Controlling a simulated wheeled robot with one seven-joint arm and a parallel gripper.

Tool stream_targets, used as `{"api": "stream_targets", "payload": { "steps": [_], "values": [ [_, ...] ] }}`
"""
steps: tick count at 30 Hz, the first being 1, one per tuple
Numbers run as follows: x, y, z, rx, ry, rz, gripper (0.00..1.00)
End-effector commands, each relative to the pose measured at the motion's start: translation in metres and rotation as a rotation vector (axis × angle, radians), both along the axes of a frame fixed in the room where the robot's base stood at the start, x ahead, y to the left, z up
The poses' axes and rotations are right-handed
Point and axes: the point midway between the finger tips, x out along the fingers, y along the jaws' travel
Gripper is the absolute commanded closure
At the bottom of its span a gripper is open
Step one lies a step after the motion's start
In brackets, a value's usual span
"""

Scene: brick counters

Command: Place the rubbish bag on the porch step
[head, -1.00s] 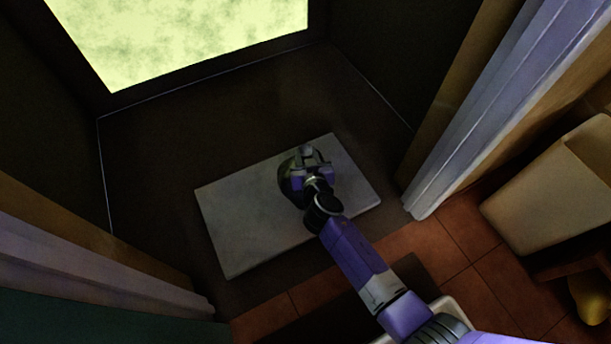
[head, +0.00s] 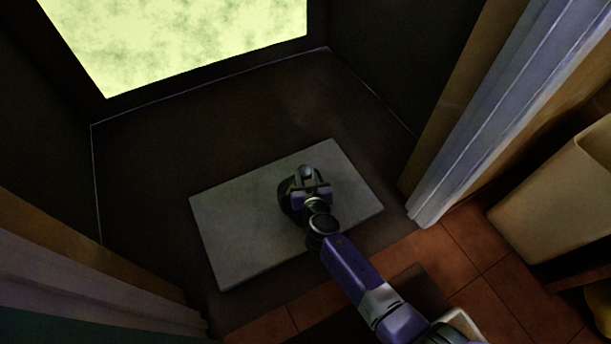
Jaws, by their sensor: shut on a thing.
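The porch step (head: 245,237) is a pale grey slab lying on the dark floor beyond the doorway. The rubbish bag (head: 286,193) is a small dark rounded shape over the right half of the slab, mostly hidden by my gripper. My gripper (head: 307,177) is shut on the bag's top. I cannot tell whether the bag touches the slab or hangs just above it.
A white door frame (head: 470,130) stands at right and another pale frame (head: 90,270) at lower left. A beige bin-like container (head: 560,195) stands on the red tiles (head: 465,235) at right. The slab's left half is bare.

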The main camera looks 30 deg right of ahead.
Motion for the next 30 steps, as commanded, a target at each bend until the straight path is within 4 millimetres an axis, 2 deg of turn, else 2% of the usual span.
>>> {"api": "stream_targets", "payload": {
  "steps": [8,9,11,12,24,30],
  "values": [
    [0.002,0.000,0.000,-0.001,-0.006,0.001,1.00],
    [0.000,0.000,-0.002,0.000,0.000,0.000,0.61],
    [0.000,0.000,-0.002,0.000,0.000,0.000,0.49],
    [0.000,0.000,-0.002,0.000,0.000,0.000,0.47],
    [0.000,0.000,0.003,0.000,0.000,0.000,0.47],
    [-0.031,0.011,0.016,0.000,0.002,0.002,0.47]
  ]
}}
